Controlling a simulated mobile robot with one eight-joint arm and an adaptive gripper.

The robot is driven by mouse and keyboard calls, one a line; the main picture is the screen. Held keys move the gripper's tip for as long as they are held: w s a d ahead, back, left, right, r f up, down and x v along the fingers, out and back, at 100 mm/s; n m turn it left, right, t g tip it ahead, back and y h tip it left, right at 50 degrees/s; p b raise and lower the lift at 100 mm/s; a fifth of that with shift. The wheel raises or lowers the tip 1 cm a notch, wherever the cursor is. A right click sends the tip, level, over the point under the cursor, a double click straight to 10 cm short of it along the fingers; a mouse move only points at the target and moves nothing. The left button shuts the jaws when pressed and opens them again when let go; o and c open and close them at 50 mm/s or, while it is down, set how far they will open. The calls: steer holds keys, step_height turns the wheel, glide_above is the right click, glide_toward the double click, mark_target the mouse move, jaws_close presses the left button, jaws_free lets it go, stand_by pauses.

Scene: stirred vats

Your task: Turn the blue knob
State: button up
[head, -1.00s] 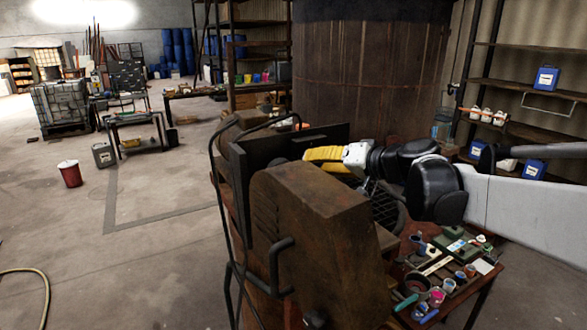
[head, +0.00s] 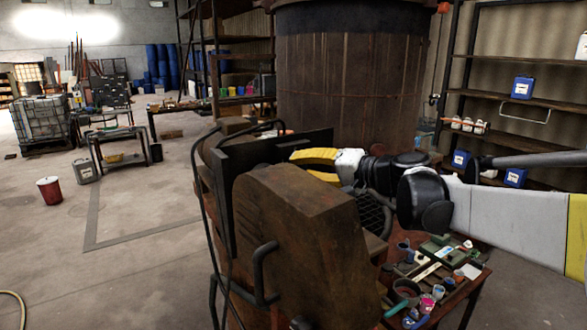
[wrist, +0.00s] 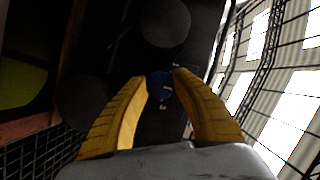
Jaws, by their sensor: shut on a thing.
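The blue knob (wrist: 160,85) is small and round and sits on a dark panel in the wrist view. The yellow fingers of my gripper (wrist: 160,80) are shut on it, one tip at each side. In the head view my gripper (head: 312,157) reaches behind the rusty machine housing, at a dark upright panel (head: 225,200). The knob is hidden from the head view.
Two dark round knobs (wrist: 164,22) and (wrist: 86,102) are near the blue one. A rusty housing (head: 300,235) with a handle stands in front. A small table (head: 455,295) with paint cups is at right. A large vat (head: 350,90) stands behind. The floor at left is open.

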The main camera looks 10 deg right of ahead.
steer(key=o, duration=1.2)
steer(key=shift+w+a, duration=0.1)
steer(key=v, duration=1.2)
